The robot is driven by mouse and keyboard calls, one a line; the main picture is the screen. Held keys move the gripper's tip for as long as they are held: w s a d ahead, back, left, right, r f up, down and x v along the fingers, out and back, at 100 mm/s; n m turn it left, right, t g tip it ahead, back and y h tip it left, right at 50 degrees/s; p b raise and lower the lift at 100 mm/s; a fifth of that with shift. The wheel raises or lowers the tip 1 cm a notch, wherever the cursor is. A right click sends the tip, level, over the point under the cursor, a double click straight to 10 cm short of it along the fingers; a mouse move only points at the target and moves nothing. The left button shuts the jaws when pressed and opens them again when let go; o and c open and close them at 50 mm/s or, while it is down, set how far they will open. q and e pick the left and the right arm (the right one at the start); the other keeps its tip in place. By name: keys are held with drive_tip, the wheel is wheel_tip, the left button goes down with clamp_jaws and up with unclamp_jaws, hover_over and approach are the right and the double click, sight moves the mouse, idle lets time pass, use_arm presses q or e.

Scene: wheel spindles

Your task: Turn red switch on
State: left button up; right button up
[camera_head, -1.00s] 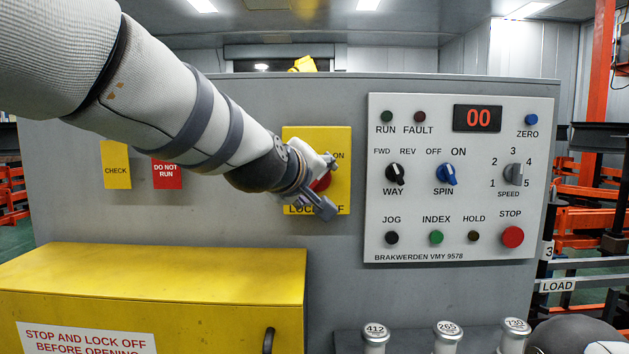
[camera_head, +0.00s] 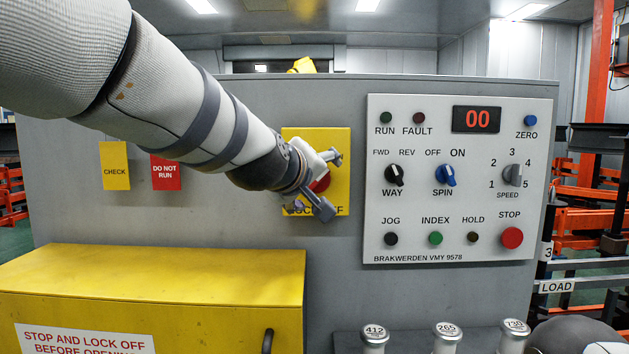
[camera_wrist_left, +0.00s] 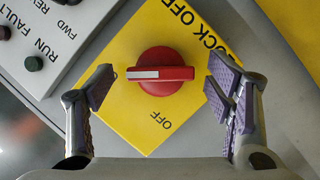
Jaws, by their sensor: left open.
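The red switch (camera_head: 321,183) is a round knob on a yellow plate (camera_head: 340,135) on the grey cabinet. It is mostly hidden behind my left gripper (camera_head: 330,183) in the head view. In the left wrist view the red switch (camera_wrist_left: 165,76) lies between the two open fingers of my left gripper (camera_wrist_left: 162,86), with a gap on each side. Its bar lies nearly level there, its white mark pointing left. The word OFF (camera_wrist_left: 160,120) reads below the knob, and part of LOCK OFF shows at upper right. My right gripper is out of view.
Right of the plate is a white control panel (camera_head: 460,250) with knobs, buttons and a red 00 display (camera_head: 477,119). A yellow box (camera_head: 150,270) juts out at lower left. Several labelled silver cylinders (camera_head: 447,338) stand at the bottom. CHECK (camera_head: 115,165) and DO NOT RUN (camera_head: 166,172) tags hang left.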

use_arm(q)
drive_tip(key=shift+s, duration=0.1)
drive_tip(key=s+a, duration=0.3)
drive_tip(key=s, duration=0.7)
drive_tip(key=s+a, duration=0.3)
drive_tip(key=s, duration=0.7)
drive_tip(key=shift+r, duration=0.15)
drive_tip(key=shift+s, duration=0.1)
